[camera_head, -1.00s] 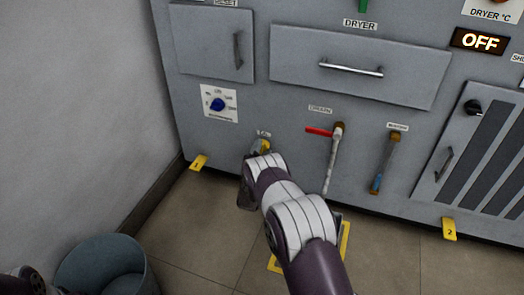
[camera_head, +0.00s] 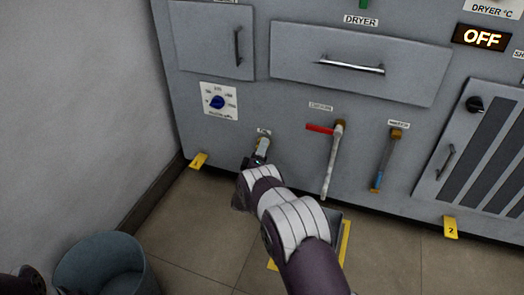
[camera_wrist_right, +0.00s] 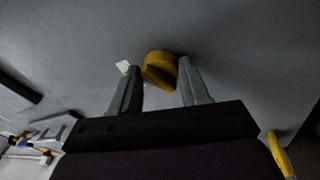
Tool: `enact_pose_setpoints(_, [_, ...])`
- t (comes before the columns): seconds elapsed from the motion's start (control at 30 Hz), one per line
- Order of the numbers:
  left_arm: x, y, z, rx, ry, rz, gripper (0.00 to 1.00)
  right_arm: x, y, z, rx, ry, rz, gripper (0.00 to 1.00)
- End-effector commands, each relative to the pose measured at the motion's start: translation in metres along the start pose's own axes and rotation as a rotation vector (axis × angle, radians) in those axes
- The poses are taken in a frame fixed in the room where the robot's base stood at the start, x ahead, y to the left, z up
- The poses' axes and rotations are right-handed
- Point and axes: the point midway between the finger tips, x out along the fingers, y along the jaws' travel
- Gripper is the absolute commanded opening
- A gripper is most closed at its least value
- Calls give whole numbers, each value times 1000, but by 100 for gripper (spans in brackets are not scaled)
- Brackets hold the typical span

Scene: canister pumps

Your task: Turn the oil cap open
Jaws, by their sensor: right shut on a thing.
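The yellow oil cap (camera_wrist_right: 160,66) shows in the right wrist view between the two grey fingers of my right gripper (camera_wrist_right: 160,80), which is shut on it. In the head view my right gripper (camera_head: 257,163) is low at the grey panel, just below a short pale pipe end (camera_head: 263,146) under a small label. The cap cannot be made out clearly there, and I cannot tell whether it still touches the pipe. My left gripper is not in view; only a dark bit of my left arm shows at the bottom left corner.
Right of the pipe are a drain pipe with a red handle (camera_head: 320,129) and a pipe with a blue part (camera_head: 377,180). A blue dial (camera_head: 217,102) is above left. A grey bucket (camera_head: 100,262) stands on the floor by the left wall. A yellow-edged tray (camera_head: 346,245) is partly behind my arm.

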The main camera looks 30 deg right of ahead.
Motion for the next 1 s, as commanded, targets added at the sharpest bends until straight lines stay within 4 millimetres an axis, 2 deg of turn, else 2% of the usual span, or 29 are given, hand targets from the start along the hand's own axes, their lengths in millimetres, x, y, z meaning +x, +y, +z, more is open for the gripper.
enact_pose_setpoints(1.0, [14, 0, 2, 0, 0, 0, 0, 0, -4, -6, 950, -111, 108, 15])
